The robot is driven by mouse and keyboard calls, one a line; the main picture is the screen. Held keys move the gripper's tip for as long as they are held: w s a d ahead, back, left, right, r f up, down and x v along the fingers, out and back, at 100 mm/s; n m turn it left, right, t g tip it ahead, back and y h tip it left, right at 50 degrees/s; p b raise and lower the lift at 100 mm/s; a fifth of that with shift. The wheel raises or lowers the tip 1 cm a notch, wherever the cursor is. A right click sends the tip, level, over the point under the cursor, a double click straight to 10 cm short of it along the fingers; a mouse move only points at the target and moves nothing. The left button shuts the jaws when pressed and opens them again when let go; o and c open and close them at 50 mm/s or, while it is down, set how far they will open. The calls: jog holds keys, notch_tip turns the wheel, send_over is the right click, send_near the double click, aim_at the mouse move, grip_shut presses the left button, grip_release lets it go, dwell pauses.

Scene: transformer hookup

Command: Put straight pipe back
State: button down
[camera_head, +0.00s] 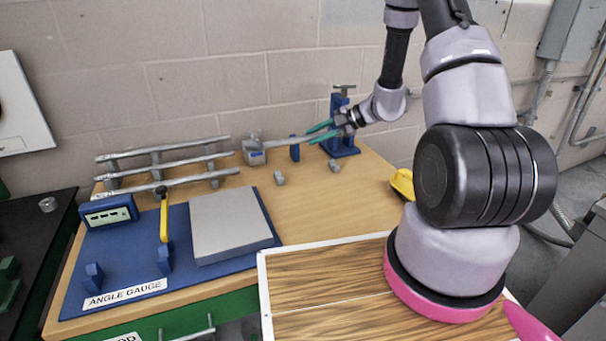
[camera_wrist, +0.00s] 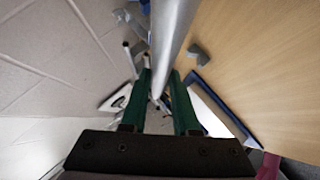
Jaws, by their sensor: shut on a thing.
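My gripper (camera_head: 310,135) reaches over the back of the wooden bench with its green fingers pointing left. It is shut on the straight pipe (camera_head: 285,142), a grey metal tube held roughly level. In the wrist view the pipe (camera_wrist: 172,45) runs between the two green fingers (camera_wrist: 161,90). The pipe's left end is at a grey block with a blue label (camera_head: 255,154); I cannot tell whether they touch. A pipe rack (camera_head: 157,160) with several grey pipes lying across its supports stands at the back left of the bench.
A blue press-like stand (camera_head: 341,140) is close beside my gripper. A small blue post (camera_head: 295,152) stands under the pipe. Small grey fittings (camera_head: 279,179) lie on the bench. The blue angle gauge board (camera_head: 185,275) with a grey plate fills the front left. The wall is close behind.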

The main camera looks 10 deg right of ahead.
jog(key=f, duration=0.5)
jog(key=shift+s+a, duration=0.1)
jog(key=shift+a, duration=0.15)
jog(key=shift+f, duration=2.5)
jog(key=shift+f, duration=0.4)
jog(key=c, duration=0.7)
grip_release()
jog(key=shift+f, duration=0.1)
jog(key=shift+o, duration=0.2)
